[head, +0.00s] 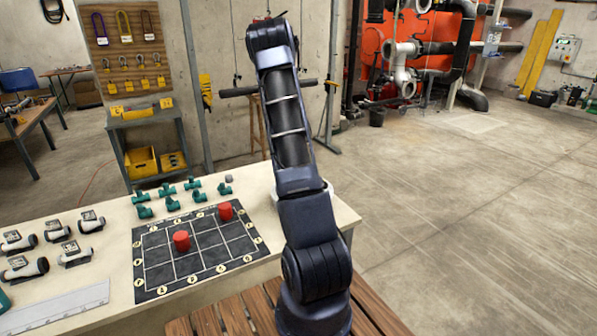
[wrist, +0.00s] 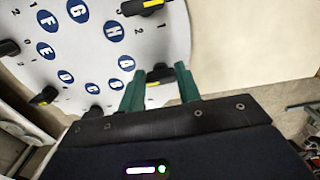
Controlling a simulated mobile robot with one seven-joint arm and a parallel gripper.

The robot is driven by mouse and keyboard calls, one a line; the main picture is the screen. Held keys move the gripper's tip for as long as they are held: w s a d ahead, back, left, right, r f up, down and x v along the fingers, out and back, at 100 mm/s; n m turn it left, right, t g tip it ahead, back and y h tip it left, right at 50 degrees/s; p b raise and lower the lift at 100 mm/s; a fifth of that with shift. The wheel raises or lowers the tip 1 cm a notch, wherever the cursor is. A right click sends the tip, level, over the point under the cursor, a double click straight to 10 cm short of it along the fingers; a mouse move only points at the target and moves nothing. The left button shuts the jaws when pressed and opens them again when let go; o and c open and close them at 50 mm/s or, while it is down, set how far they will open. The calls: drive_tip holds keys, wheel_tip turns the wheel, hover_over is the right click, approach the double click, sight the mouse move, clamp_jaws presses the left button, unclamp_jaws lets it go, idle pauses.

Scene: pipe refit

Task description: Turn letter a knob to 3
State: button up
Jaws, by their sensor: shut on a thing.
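In the wrist view a pale panel (wrist: 160,45) carries a ring of blue letter discs, turned in the picture, with black knobs beside them. My gripper (wrist: 160,80) has its two green fingers on either side of one black knob (wrist: 160,72) with a yellow mark. The blue disc (wrist: 126,62) just left of this knob appears to be A. The fingers are shut on the knob and partly hide it; the number it points at cannot be read. In the head view my arm reaches up and away, and the gripper and panel cannot be made out.
Another knob (wrist: 143,7) sits by the H disc, and more knobs are at the panel's left. In the head view a bench has a black grid mat (head: 158,284), red cylinders (head: 181,241), green fittings (head: 172,203) and grey valves (head: 75,254). The floor at right is open.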

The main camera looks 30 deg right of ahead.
drive_tip(key=o, duration=1)
drive_tip(key=shift+c, duration=0.2)
wheel_tip(320, 180, up, 11)
drive_tip(key=shift+f, duration=0.1)
drive_tip(key=s+a+r+n+t+y, duration=0.15)
drive_tip(key=s+a+r+n, duration=0.65)
drive_tip(key=s+a+r, duration=0.8)
drive_tip(key=s+a+r+n+t, duration=0.1)
drive_tip(key=s+a+n, duration=0.4)
drive_tip(key=s, duration=0.5)
drive_tip(key=s+a+r+n+t+h, duration=0.1)
drive_tip(key=s+a+r+n+t, duration=0.1)
drive_tip(key=s+a, duration=0.6)
drive_tip(key=s+r+n, duration=0.1)
drive_tip(key=s+n, duration=0.1)
drive_tip(key=shift+s+r+n, duration=0.15)
drive_tip(key=shift+r+n, duration=0.05)
drive_tip(key=shift+n, duration=0.2)
